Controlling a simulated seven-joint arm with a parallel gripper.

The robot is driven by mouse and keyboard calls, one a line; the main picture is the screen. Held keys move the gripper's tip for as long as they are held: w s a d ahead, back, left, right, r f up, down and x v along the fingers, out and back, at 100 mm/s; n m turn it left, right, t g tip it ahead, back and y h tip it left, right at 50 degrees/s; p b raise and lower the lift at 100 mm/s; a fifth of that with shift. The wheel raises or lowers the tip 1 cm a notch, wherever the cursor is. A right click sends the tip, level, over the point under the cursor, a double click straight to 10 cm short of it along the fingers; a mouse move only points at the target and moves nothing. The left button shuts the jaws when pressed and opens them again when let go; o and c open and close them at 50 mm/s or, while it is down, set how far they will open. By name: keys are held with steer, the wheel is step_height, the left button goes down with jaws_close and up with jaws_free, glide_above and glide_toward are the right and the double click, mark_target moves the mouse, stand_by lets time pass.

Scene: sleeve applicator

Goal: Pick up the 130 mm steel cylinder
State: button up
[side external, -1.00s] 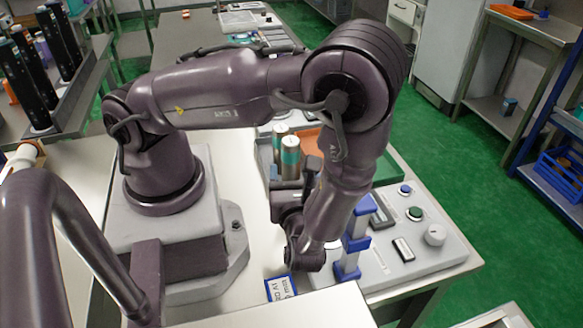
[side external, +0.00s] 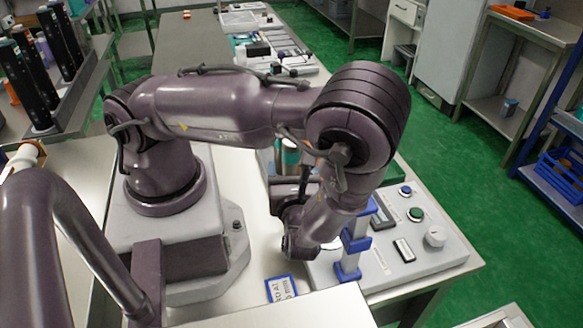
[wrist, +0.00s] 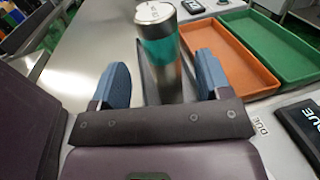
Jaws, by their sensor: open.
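A steel cylinder (wrist: 160,55) with a teal band stands upright in the wrist view, straight ahead of my gripper (wrist: 163,76). The gripper is open, with one blue finger to either side of the cylinder's lower part in the picture. I cannot tell whether either finger touches it. In the side external view, part of a teal-banded cylinder (side external: 290,154) shows behind my arm, and most of it is hidden. My fingers are hidden there. No length marking on the cylinder can be read.
An orange tray (wrist: 232,55) and a green tray (wrist: 285,50) lie right of the cylinder. A blue stand (side external: 354,248) and a grey control panel (side external: 425,250) with buttons and a knob are beside my wrist. A blue-framed card (side external: 281,289) lies in front.

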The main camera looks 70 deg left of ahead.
mark_target(292, 161)
steer(key=a, duration=0.2)
steer(key=w+a, duration=0.1)
steer(key=a, duration=0.1)
steer(key=shift+a+r, duration=0.15)
steer(key=shift+c, duration=0.4)
steer(key=c, duration=1.1)
jaws_close()
steer(key=shift+r, duration=0.1)
